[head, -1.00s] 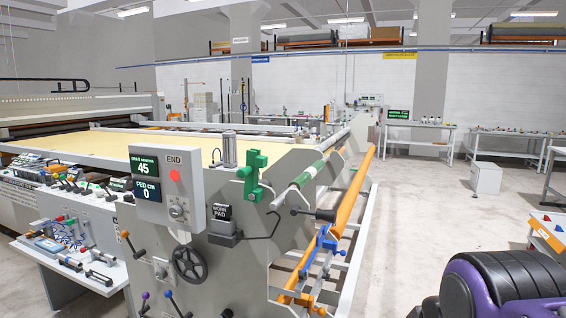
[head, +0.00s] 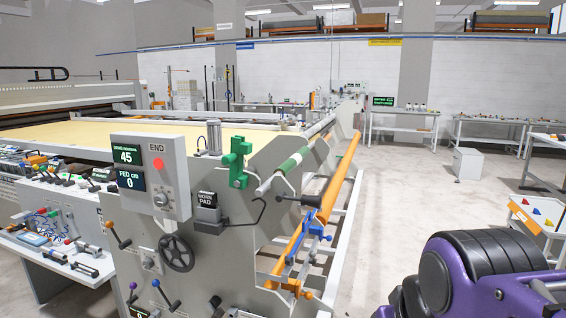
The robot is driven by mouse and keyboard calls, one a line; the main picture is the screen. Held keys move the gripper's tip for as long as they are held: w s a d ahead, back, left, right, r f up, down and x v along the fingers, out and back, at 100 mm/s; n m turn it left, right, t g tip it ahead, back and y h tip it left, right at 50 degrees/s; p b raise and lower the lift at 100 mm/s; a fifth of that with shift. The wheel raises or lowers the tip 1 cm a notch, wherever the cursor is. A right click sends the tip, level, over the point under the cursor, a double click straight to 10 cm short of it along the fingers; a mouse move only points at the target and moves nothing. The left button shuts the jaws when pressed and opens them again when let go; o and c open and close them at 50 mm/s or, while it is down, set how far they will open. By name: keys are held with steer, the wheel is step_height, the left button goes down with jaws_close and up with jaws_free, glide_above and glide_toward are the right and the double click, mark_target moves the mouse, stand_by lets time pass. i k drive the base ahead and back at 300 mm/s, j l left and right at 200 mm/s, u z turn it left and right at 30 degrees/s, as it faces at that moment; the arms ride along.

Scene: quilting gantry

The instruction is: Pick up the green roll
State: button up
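A pale roller with a green band (head: 290,163) lies along the near right end of the quilting machine; it is the only green roll-like thing I can make out, and I cannot tell if it is the green roll. It slants away from me above a long orange roller (head: 342,180). A green clamp-like part (head: 237,162) stands on the machine's end plate, left of it. My purple and black arm fills the lower right corner, apart from the machine. My gripper is outside the view.
The machine's end carries a control box (head: 150,177), a handwheel (head: 176,253) and levers. A tool-covered side bench (head: 45,262) is at left. A white cabinet (head: 468,164) and a table with an orange label (head: 526,218) stand at right. The floor between (head: 400,200) is clear.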

mark_target(285, 169)
steer(key=z, duration=2.75)
steer(key=u, duration=2.85)
steer(key=i+j+z, duration=0.7)
steer(key=j, duration=0.35)
steer(key=i+l, duration=0.05)
